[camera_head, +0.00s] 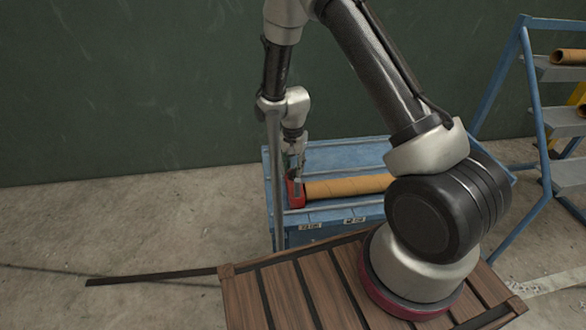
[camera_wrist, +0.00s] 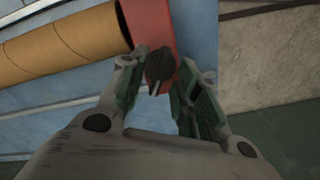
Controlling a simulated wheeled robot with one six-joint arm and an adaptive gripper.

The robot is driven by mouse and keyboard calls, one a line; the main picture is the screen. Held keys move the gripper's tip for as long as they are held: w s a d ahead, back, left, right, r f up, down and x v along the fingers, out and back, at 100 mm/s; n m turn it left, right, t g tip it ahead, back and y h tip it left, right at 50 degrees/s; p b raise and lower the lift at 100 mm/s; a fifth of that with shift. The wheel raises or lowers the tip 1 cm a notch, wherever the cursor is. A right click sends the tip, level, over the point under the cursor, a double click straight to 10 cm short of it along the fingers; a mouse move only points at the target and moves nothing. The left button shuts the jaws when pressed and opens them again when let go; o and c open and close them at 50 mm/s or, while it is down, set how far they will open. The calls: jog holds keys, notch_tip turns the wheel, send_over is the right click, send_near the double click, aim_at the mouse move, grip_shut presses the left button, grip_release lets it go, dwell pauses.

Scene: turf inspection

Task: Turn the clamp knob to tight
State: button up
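The clamp knob (camera_wrist: 159,68) is dark, with a narrow raised grip, and sits on a red clamp (camera_wrist: 150,22) in the wrist view. In the head view the red clamp (camera_head: 294,191) stands at the left end of a brown tube on a blue bench. My gripper (camera_wrist: 163,64) is over the knob, with one green-lined finger on each side of it. The fingers are apart, and small gaps seem to show beside the knob. In the head view my gripper (camera_head: 296,168) is just above the clamp, and the knob cannot be made out there.
The brown tube (camera_head: 345,187) lies along the blue bench (camera_head: 345,155) to the right of the clamp. A blue-framed step rack (camera_head: 540,110) with another tube (camera_head: 569,57) stands at the right. A slatted wooden surface (camera_head: 290,295) is in front. Concrete floor at the left looks mostly clear.

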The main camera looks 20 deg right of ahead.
jog(key=shift+f, duration=0.35)
grip_shut()
